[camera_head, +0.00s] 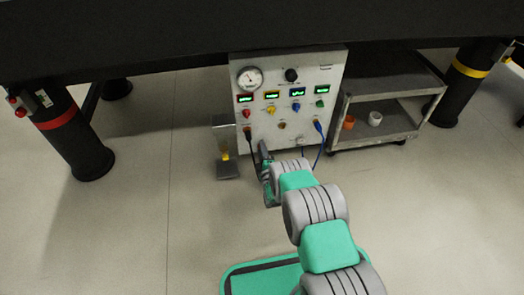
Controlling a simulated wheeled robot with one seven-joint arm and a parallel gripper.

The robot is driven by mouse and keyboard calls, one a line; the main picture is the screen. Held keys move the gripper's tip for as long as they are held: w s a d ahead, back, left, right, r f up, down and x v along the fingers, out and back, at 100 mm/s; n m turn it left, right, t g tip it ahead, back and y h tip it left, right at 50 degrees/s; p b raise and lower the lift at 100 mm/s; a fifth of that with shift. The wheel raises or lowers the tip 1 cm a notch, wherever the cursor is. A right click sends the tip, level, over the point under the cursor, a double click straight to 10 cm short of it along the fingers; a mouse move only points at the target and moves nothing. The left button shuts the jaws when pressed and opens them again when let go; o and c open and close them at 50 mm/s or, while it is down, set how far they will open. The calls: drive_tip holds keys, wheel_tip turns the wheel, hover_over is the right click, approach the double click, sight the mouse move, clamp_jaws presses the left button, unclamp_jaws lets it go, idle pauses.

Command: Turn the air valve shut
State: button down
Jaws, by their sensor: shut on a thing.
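The grey instrument panel (341,92) stands under the dark bench, with a round gauge (250,78) at its upper left. My gripper (263,149) is low at the panel's front, left of its middle. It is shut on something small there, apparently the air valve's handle. The fingers and wrist hide that part, so I cannot see its turn angle. A black cable (250,146) hangs from a socket just left of my gripper. A small pale knob (301,140) shows to the right of it.
The panel carries a black knob (291,75), lit green displays and several coloured knobs. A blue cable (321,148) hangs at the right. A metal stand (224,140) is on the left. A grey cart (389,125) holds an orange cup (349,122) and a white cup (375,118). The left floor is clear.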

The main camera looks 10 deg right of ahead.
drive_tip(key=shift+n, duration=0.6)
drive_tip(key=shift+f, duration=0.1)
drive_tip(key=c, duration=1)
unclamp_jaws()
drive_tip(key=shift+c, duration=0.2)
drive_tip(key=s+p, duration=0.5)
drive_tip(key=s, duration=0.3)
